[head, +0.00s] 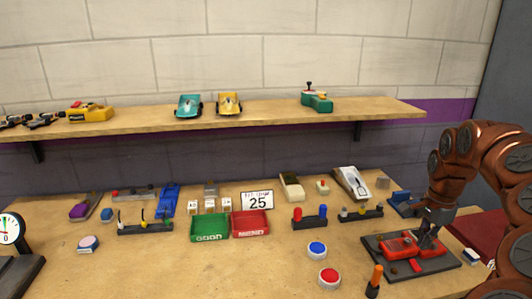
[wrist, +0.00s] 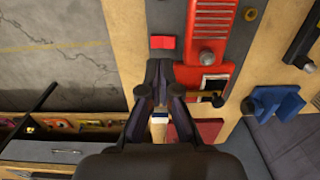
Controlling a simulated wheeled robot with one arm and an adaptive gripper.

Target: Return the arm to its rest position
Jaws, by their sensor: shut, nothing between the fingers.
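My arm (head: 467,150) is a bronze, jointed arm at the right side of the head view. It bends down over the right end of the workbench. My gripper (head: 431,238) is dark and points down just at a red device on a dark base plate (head: 447,264). In the wrist view my gripper (wrist: 154,92) has its fingertips together and holds nothing. The red device (wrist: 208,35) lies beside and beneath the fingertips there; whether they touch it I cannot tell.
The workbench (head: 200,270) carries a green bin (head: 210,227), a red bin (head: 250,223), push buttons (head: 329,277) and several small parts. An orange-handled tool (head: 374,279) stands near the plate. A shelf (head: 150,122) with toy cars runs along the wall.

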